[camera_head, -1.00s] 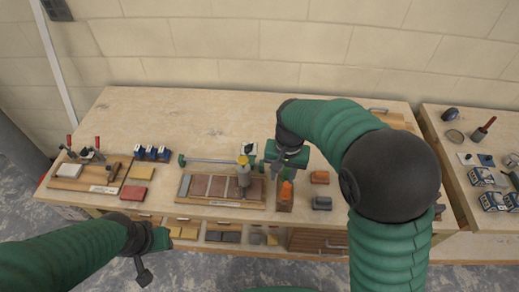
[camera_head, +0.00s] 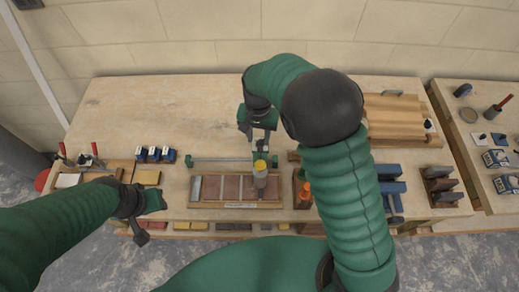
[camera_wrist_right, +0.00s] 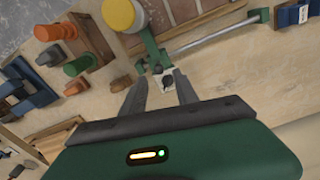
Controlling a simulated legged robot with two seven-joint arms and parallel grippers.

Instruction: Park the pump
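A grey bar with green ends (camera_head: 220,160) lies behind the tray. My right gripper (camera_head: 262,143) is open behind the cylinder. In the right wrist view its fingers (camera_wrist_right: 163,82) are spread, with a small white-and-black piece (camera_wrist_right: 168,80) between or just beyond their tips. My left gripper (camera_head: 155,200) is at the bench's front edge; its fingers are unclear.
An orange-topped item (camera_head: 304,192) in a wooden holder stands right of the tray. Blue blocks (camera_head: 390,187) and dark trowel-like pieces (camera_head: 438,184) lie further right. Small blue-and-white boxes (camera_head: 154,154) and clamps (camera_head: 80,156) are at the left. The back-left bench top is clear.

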